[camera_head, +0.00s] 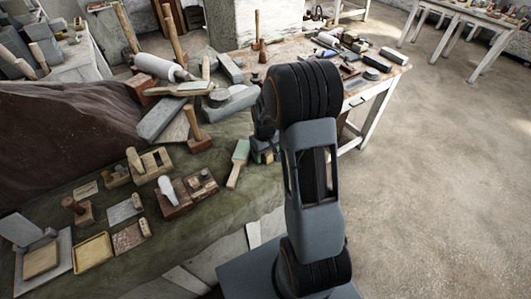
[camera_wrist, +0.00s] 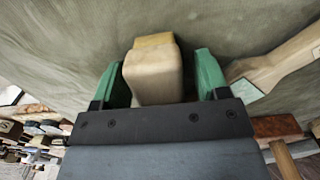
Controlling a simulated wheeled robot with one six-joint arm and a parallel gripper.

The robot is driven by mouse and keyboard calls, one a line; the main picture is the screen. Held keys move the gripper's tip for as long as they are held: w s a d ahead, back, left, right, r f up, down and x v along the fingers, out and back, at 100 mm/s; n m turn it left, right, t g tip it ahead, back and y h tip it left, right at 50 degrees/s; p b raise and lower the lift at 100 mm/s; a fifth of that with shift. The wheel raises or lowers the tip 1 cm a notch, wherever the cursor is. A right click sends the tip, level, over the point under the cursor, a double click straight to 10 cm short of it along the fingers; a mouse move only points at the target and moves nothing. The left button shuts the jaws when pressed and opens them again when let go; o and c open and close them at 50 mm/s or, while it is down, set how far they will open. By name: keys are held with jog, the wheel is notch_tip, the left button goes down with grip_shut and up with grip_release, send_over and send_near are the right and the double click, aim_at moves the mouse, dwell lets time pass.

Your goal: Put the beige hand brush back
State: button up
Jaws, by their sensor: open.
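A beige block-shaped object (camera_wrist: 153,78), which looks like the beige hand brush, has a pale body and a yellowish-tan far end. In the wrist view it lies between the two green fingers of my gripper (camera_wrist: 162,72). The fingers are open on either side of it, with a narrow gap at the left and a wider one at the right. Its near end is hidden by my gripper body. In the head view my gripper (camera_head: 264,156) is low over the green cloth, mostly hidden behind my arm, and the brush cannot be made out there.
A wooden-handled tool with a pale green head (camera_head: 240,151) lies just left of my gripper; its handle (camera_wrist: 285,58) shows close at right in the wrist view. Mallets, planes and blocks crowd the green cloth (camera_head: 235,215) leftward. A tool-covered table (camera_head: 397,57) stands behind. The right floor is clear.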

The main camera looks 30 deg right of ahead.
jog(key=r, duration=1.2)
jog(key=shift+w+b, duration=0.2)
jog(key=shift+b, duration=0.15)
jog(key=s+a+r+t, duration=0.2)
jog(key=s+a+r, duration=0.1)
jog(key=s, duration=0.5)
jog(key=s+a+r+m+t, duration=0.1)
jog(key=s+a+r+t, duration=0.1)
jog(key=s+a+r, duration=0.2)
jog(key=s+a, duration=0.2)
jog(key=s, duration=0.1)
jog(key=shift+s+a+r+t, duration=0.2)
jog(key=shift+s+a+t, duration=0.05)
jog(key=shift+s+t, duration=0.15)
jog(key=shift+w, duration=0.1)
dwell(0.4)
